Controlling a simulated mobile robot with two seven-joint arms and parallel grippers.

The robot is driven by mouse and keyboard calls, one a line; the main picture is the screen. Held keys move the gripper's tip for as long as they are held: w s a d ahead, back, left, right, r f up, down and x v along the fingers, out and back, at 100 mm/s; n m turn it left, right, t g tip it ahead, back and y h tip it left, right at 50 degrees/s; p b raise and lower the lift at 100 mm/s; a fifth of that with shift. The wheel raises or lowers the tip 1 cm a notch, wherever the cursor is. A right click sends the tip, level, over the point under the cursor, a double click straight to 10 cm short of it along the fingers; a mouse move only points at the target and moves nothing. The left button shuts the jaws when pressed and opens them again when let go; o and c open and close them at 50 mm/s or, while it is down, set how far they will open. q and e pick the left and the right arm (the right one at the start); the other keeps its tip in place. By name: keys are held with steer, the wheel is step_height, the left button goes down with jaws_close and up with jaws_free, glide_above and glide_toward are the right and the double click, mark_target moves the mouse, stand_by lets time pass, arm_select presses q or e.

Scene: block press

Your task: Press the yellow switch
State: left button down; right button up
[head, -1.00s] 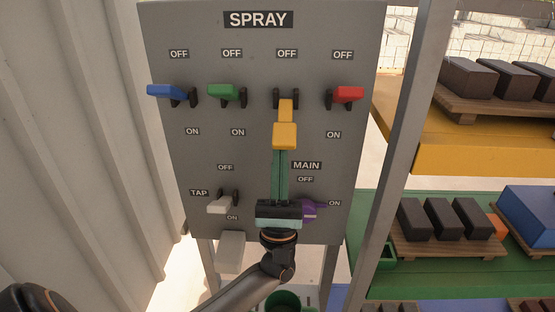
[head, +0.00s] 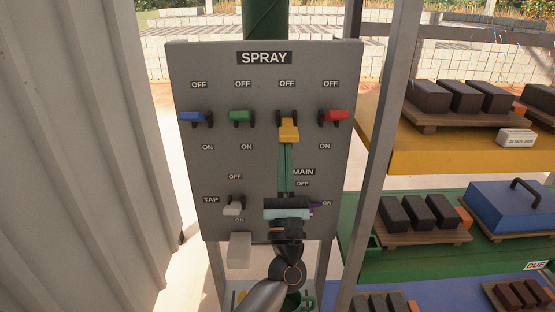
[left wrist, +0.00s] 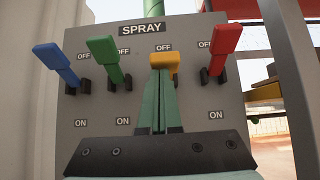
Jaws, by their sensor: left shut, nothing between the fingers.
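The yellow switch (head: 289,131) is on the upper part of the grey SPRAY panel (head: 218,150), between the green and red switches. Its handle hangs lower than the handles beside it, toward ON. My left gripper (head: 286,147) is shut and empty, its teal fingers pointing up the panel. The fingertips are right at the lower end of the yellow handle; I cannot tell whether they touch. In the left wrist view, the yellow handle (left wrist: 164,61) shows just above the fingertips (left wrist: 160,76), which hide its pivot and ON label. My right gripper is not in view.
Blue (head: 192,116), green (head: 239,115) and red (head: 337,115) switches flank the yellow one, handles up. A white TAP lever (head: 233,208) sits lower left. A purple MAIN lever (head: 315,208) is partly behind my gripper. Shelves with dark blocks (head: 430,96) stand right.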

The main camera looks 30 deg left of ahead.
arm_select(q)
steer(key=shift+s+d+r, duration=0.1)
steer(key=shift+s+r, duration=0.1)
steer(key=shift+r, duration=0.5)
steer(key=shift+w+r, duration=0.1)
steer(key=shift+r, duration=1.9)
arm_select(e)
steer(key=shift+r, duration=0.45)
arm_select(q)
steer(key=shift+r, duration=0.15)
steer(key=b, duration=0.3)
glide_toward(286, 139)
step_height(286, 139, up, 3)
steer(key=w, duration=0.1)
steer(key=shift+a, duration=0.4)
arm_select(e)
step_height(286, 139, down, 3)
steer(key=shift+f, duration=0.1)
